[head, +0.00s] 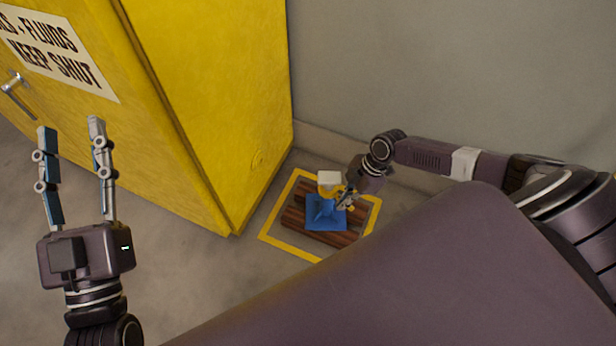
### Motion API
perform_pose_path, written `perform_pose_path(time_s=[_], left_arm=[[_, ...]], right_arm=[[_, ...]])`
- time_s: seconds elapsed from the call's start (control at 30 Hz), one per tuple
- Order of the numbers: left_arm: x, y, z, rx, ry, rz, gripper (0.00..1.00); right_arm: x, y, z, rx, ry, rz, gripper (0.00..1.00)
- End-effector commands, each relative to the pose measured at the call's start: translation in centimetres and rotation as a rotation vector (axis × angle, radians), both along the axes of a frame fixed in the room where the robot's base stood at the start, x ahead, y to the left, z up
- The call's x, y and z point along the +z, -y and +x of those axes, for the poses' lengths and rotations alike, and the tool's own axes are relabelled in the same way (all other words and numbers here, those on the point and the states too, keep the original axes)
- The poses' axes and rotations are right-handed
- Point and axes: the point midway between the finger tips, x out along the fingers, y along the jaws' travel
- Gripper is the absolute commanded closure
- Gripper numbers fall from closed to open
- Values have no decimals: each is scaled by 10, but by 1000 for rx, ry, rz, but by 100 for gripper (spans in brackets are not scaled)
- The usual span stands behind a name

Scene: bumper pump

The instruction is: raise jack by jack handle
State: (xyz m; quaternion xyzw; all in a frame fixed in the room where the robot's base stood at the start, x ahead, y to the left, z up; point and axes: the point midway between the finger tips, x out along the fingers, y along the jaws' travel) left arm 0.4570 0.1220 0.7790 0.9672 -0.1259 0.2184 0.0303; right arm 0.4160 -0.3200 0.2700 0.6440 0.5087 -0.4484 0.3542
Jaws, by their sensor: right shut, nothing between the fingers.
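The jack (322,213) is a small blue body standing on brown wooden planks on the floor. A pale block with yellow below it (328,180) sits at its top; I cannot tell if this is the jack handle. My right gripper (344,203) is small in view, shut, with its fingertips at the right side of the jack. I cannot tell whether it touches the jack. My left gripper (70,135) is open and empty, raised in front of the yellow cabinet, far left of the jack.
The wooden planks (293,219) lie inside a yellow square painted on the floor (273,242). A tall yellow cabinet (215,80) with a sign and metal handle stands to the left. A grey wall (450,70) is behind. Grey floor (190,270) is clear at lower left.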

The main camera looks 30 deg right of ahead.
Motion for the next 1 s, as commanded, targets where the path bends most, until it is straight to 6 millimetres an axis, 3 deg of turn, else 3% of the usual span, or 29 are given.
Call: perform_pose_path(time_s=[0.83,1.0], left_arm=[[1,0,0,-1,2,-1,60],[-21,-1,9,8,-107,30,60]], right_arm=[[0,7,-1,-2,-1,-7,100],[2,1,-2,-3,-2,-4,100]])
